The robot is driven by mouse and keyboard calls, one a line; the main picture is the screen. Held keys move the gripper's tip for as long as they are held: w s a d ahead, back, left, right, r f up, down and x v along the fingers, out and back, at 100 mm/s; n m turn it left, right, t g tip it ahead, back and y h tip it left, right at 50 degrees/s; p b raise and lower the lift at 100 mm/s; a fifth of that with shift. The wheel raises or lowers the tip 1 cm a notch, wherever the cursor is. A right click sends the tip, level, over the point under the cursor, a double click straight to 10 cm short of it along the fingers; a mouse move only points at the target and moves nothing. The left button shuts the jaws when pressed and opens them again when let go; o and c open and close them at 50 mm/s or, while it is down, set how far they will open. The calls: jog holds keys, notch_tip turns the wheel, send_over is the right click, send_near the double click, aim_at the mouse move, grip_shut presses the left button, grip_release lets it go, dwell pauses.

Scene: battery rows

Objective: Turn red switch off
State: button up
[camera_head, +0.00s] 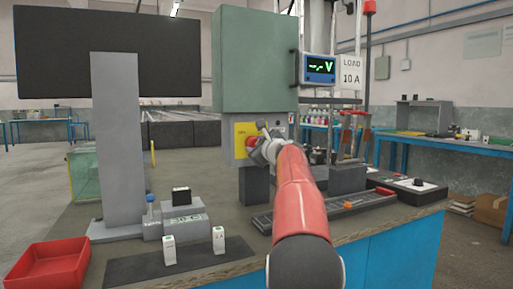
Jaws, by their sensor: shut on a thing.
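A red switch (250,141) is mounted on a yellow plate (242,131) on the front of the grey box under the green cabinet (243,60). Only part of the switch shows, since my gripper covers it. My gripper (257,143) is at the switch, at the end of my red arm that reaches in from the bottom of the view. It is shut on the red switch. The exact placing of the fingers and the switch's turned position are hard to make out at this size.
A meter with a green display (319,68) and a "LOAD 10 A" sign (350,73) are right of the cabinet. A monitor (108,58) stands left.

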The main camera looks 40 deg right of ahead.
jog(key=shift+n+b, duration=2.5)
jog(key=shift+n, duration=5.7)
jog(key=o, duration=1)
